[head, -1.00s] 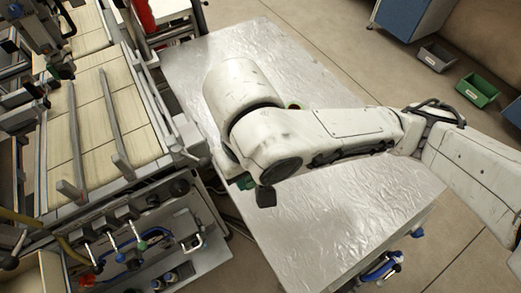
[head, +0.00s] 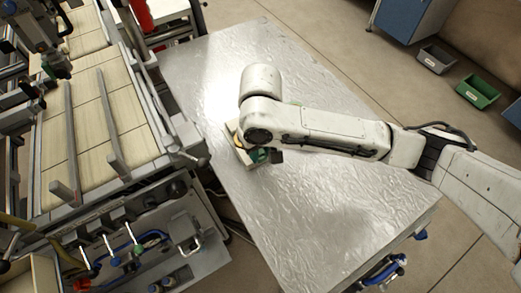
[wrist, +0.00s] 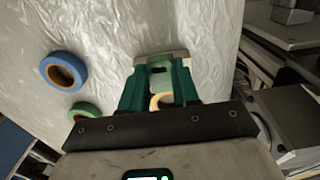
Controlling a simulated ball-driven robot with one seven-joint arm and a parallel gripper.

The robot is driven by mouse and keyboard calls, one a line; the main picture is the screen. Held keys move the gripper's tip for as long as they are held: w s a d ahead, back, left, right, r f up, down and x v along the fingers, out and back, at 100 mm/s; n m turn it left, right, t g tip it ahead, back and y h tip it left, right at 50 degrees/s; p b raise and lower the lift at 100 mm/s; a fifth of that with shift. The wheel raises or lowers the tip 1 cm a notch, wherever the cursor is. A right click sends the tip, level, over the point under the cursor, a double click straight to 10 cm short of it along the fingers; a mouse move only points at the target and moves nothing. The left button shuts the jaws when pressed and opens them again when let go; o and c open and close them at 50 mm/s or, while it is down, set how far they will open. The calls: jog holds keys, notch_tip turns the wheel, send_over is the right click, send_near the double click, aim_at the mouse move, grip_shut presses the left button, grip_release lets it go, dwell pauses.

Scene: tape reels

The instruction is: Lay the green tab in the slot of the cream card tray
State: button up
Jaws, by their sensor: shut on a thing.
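A yellow ring (wrist: 154,103) shows between the fingers, partly hidden.
A blue tape reel (wrist: 48,70) and a green tape reel (wrist: 84,110) lie left of my gripper in the wrist view. The foil-covered table (head: 330,220) is otherwise largely clear. A conveyor machine (head: 85,130) stands close at its left edge.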

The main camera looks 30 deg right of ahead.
aim_at(260, 154)
jog(key=shift+f, duration=0.45)
jog(key=shift+f, duration=0.1)
jog(key=shift+f, duration=0.5)
jog(key=o, duration=1)
jog(key=shift+s, duration=0.1)
jog(key=shift+f, duration=0.1)
notch_tip(260, 154, up, 13)
jog(key=shift+r+p, duration=0.2)
jog(key=shift+p, duration=0.15)
